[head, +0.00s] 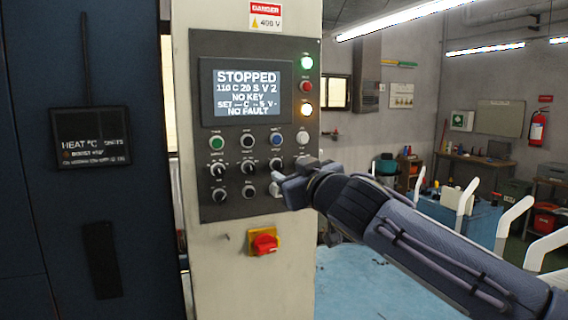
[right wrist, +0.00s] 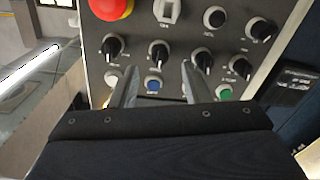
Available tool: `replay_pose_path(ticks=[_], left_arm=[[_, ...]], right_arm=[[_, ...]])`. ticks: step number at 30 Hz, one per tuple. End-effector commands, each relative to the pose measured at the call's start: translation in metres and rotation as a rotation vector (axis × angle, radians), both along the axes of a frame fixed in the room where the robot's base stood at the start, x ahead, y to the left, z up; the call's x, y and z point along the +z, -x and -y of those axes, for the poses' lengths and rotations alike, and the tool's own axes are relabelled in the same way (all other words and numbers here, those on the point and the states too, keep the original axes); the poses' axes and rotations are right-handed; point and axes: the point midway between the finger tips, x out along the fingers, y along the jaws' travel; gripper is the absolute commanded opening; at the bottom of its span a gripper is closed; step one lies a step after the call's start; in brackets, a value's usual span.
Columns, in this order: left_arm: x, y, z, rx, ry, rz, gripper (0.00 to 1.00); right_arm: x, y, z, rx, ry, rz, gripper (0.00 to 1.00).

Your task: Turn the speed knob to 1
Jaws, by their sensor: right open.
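The dark control panel (head: 232,128) carries rows of buttons and black pointer knobs with labels too small to read, so I cannot tell which is the speed knob. Its screen (head: 247,88) reads STOPPED, 110 C 20 S V 2, NO KEY, NO FAULT. My right gripper (head: 280,180) is in front of the panel's lower right. In the right wrist view, the panel appears upside down, and the open gripper's fingertips (right wrist: 158,70) lie on either side of one knob (right wrist: 159,51), apparently not closed on it. Contact cannot be told. My left gripper is not in view.
Other knobs sit close by on both sides (right wrist: 112,46) (right wrist: 203,61). A blue button (right wrist: 153,84) shows between the fingers. A red emergency button (right wrist: 110,6) is near. A red rotary switch (head: 264,242) is below the panel.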

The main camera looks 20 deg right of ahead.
Motion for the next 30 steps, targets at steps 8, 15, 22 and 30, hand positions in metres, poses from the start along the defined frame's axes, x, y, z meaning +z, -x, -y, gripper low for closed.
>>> replay_pose_path(ticks=[8,15,22,30], left_arm=[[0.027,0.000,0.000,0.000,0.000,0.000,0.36],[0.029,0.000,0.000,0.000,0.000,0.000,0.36],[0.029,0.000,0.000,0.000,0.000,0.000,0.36],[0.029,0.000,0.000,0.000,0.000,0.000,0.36]], right_arm=[[0.003,-0.035,0.000,-0.003,0.004,-0.004,0.43],[0.000,-0.042,0.001,0.000,-0.001,-0.001,0.43],[0.000,-0.042,0.001,0.000,-0.001,-0.001,0.36],[0.000,-0.042,0.001,0.000,-0.001,-0.001,0.01]])
